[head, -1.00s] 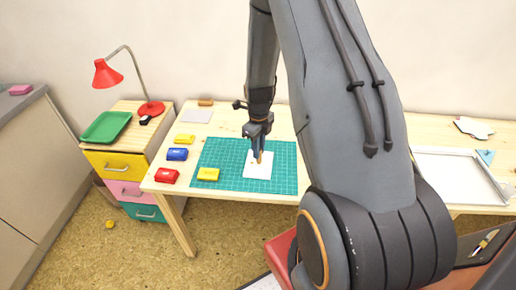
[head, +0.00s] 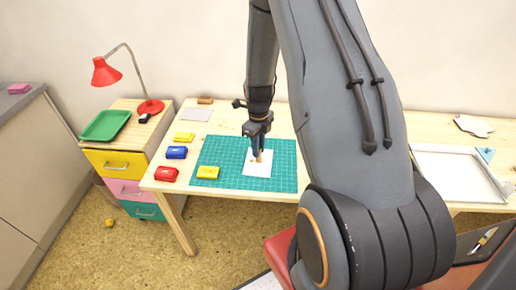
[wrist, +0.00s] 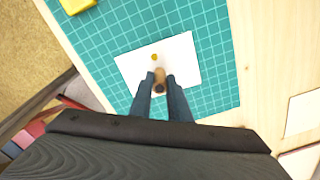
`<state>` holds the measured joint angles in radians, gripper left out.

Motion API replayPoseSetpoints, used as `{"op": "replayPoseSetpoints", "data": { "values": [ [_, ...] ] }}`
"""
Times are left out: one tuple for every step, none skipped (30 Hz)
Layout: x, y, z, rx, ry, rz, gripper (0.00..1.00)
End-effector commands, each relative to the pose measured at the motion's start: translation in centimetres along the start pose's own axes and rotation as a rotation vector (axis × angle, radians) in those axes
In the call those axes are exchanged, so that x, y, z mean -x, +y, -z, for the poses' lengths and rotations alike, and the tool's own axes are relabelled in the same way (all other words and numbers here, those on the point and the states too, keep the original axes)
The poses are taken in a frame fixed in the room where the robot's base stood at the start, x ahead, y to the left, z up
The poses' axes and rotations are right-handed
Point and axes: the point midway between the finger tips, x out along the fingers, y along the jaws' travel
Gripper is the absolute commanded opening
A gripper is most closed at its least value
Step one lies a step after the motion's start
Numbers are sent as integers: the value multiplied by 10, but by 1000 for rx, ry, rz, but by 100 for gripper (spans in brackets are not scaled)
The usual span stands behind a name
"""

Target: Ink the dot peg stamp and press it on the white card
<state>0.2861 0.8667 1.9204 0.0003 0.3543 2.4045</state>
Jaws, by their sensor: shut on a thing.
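My gripper (head: 258,150) is shut on the dot peg stamp (head: 259,157), a small wooden peg held upright, pointing down over the white card (head: 262,171). In the wrist view the peg (wrist: 160,75) sits between the two fingertips (wrist: 161,84), over the card (wrist: 183,60). A yellow dot (wrist: 154,57) shows on the card just beyond the peg. The gap between peg and card is hard to judge. The card lies flat on the green cutting mat (head: 222,154).
Yellow (head: 208,173), red (head: 166,174), blue (head: 177,153) and another yellow (head: 184,138) inkpad lie at the left of the table. A grey sheet (head: 197,114) and a wooden block (head: 205,100) lie behind. A white tray (head: 455,165) is at right.

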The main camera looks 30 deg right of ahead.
Motion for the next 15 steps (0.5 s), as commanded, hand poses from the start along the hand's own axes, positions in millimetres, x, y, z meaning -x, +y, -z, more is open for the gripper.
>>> {"op": "replayPoseSetpoints", "data": {
  "values": [
    [-1, 0, 0, 0, 0, 0, 0],
    [-1, 0, 0, 0, 0, 0, 0],
    [-2, 0, 0, 0, 0, 0, 0],
    [-2, 0, 0, 0, 0, 0, 0],
    [-2, 0, 0, 0, 0, 0, 0],
    [-3, 0, 0, 0, 0, 0, 0],
    [-3, 0, 0, 0, 0, 0, 0],
    [-3, 0, 0, 0, 0, 0, 0],
    [-4, 0, 0, 0, 0, 0, 0],
    [-4, 0, 0, 0, 0, 0, 0],
    [-4, 0, 0, 0, 0, 0, 0],
    [-5, 0, 0, 0, 0, 0, 0],
    [-5, 0, 0, 0, 0, 0, 0],
    [-6, 0, 0, 0, 0, 0, 0],
    [-6, 0, 0, 0, 0, 0, 0]
  ]
}}
